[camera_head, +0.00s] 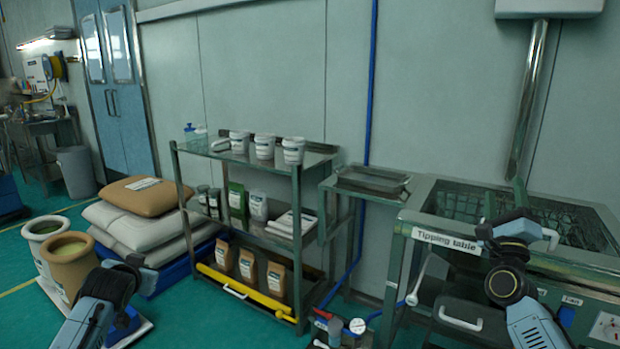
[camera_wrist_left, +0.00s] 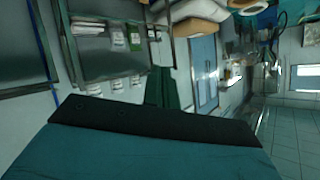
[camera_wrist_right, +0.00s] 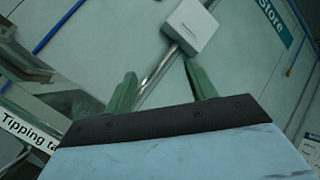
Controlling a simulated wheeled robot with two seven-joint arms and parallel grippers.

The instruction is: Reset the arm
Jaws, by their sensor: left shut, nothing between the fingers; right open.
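My right arm comes in from the lower right in the head view. Its gripper (camera_head: 504,198) is open and empty, with green fingers raised in front of the tipping table (camera_head: 412,217). In the right wrist view the two fingers of this gripper (camera_wrist_right: 160,88) stand well apart with only wall and a pipe behind them. My left arm shows at the lower left of the head view, in front of the pots; its fingers are not clear there. In the left wrist view the left gripper (camera_wrist_left: 162,90) has its green fingers together, with nothing between them.
A metal shelf rack (camera_head: 240,160) with white tubs and bags stands in the middle. A metal tray (camera_head: 372,181) sits on a side stand beside the tipping table. Stacked sacks (camera_head: 140,215) and two pots (camera_head: 68,262) are at the left. Green floor shows at the front.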

